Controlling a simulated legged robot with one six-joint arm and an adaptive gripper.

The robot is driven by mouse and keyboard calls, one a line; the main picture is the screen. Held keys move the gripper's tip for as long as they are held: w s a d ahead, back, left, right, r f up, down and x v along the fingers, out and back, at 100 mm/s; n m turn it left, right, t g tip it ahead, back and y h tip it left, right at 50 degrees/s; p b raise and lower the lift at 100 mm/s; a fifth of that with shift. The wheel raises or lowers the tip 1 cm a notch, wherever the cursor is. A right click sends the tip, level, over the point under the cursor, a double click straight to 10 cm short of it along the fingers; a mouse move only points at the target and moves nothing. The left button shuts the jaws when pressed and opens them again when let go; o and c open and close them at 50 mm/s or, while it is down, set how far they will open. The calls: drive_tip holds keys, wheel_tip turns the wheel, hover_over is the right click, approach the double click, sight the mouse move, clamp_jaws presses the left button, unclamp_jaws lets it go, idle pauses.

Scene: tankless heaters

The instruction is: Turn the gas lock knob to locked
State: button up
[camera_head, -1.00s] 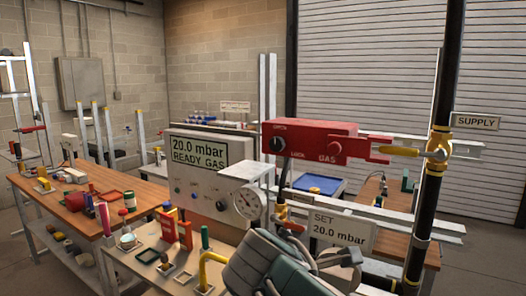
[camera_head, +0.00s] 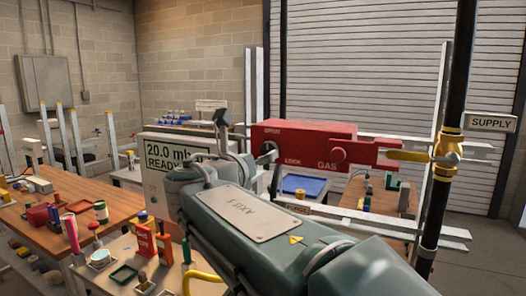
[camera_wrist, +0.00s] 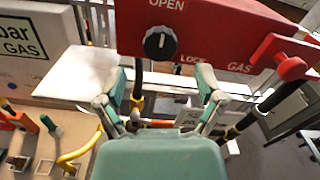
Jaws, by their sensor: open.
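The red gas lock box (camera_head: 305,143) is mounted on a rail in front of the shutter. Its round black knob (camera_wrist: 160,43) shows clearly in the wrist view, with its white mark upright toward the OPEN label. The LOCK label is to the knob's lower right. My gripper (camera_wrist: 160,78) is open and empty. In the wrist view its two fingers stand apart, below and to either side of the knob, with no visible contact.
A yellow valve handle (camera_head: 408,156) sits right of the box on a black supply pipe (camera_head: 448,120). A red round knob (camera_wrist: 291,68) is at the box's right. The grey panel reading 20.0 mbar (camera_head: 150,150) is at left. Wooden benches hold several small objects.

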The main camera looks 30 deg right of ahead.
sight(267, 151)
drive_tip(key=x, duration=0.5)
drive_tip(key=shift+a, duration=0.1)
drive_tip(key=shift+c, duration=0.3)
drive_tip(key=c, duration=1.1)
